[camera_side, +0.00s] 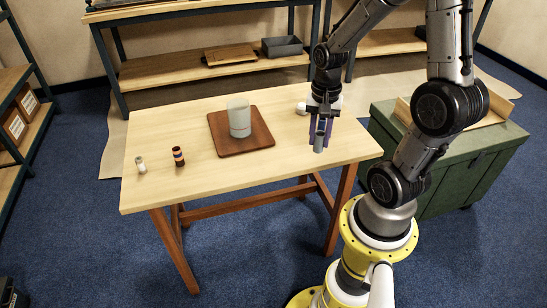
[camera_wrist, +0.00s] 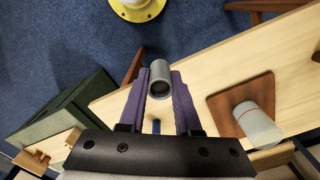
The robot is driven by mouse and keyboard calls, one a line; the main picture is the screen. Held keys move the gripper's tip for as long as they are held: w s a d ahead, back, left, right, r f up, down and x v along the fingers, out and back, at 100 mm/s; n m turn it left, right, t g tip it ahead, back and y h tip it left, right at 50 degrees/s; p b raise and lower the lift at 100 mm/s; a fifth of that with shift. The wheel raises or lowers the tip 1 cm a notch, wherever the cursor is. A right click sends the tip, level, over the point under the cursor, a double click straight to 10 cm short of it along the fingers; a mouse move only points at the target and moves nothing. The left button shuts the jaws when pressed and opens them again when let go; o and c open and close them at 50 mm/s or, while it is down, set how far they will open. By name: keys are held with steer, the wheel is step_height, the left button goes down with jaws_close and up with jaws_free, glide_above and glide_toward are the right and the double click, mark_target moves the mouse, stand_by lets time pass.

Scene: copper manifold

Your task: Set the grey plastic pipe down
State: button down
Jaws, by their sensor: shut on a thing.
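The grey plastic pipe (camera_side: 319,144) is a short grey tube held at the lower end of my gripper (camera_side: 322,132). In the wrist view, the pipe (camera_wrist: 160,78) shows its round open end between the two purple fingers of my gripper (camera_wrist: 159,88). The fingers are shut on it. In the side view it appears near the right end of the wooden table (camera_side: 225,178); I cannot tell whether its lower end touches the tabletop.
A pale grey cylinder (camera_side: 239,118) stands on a brown square board (camera_side: 262,137). A small white piece (camera_side: 140,164) and a dark striped piece with orange bands (camera_side: 178,156) stand at the left. A white item (camera_side: 301,107) lies behind my gripper. A green chest (camera_side: 470,165) stands right of the table.

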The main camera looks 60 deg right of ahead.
steer(key=w+a+n, duration=0.2)
steer(key=w+a, duration=0.3)
steer(key=w+d+f, duration=0.1)
steer(key=w+f, duration=0.2)
steer(key=w, duration=0.1)
steer(key=w+d+f, duration=0.1)
steer(key=w+f, duration=0.2)
steer(key=w, duration=0.1)
steer(key=w+d+f, duration=0.2)
steer(key=w+f, duration=0.1)
steer(key=w, duration=0.2)
steer(key=shift+d+f, duration=0.1)
steer(key=shift+f, duration=0.2)
steer(key=shift+w+f, duration=0.2)
steer(key=shift+f, duration=1.65)
steer(key=shift+f, duration=0.15)
steer(key=c, duration=0.6)
jaws_free()
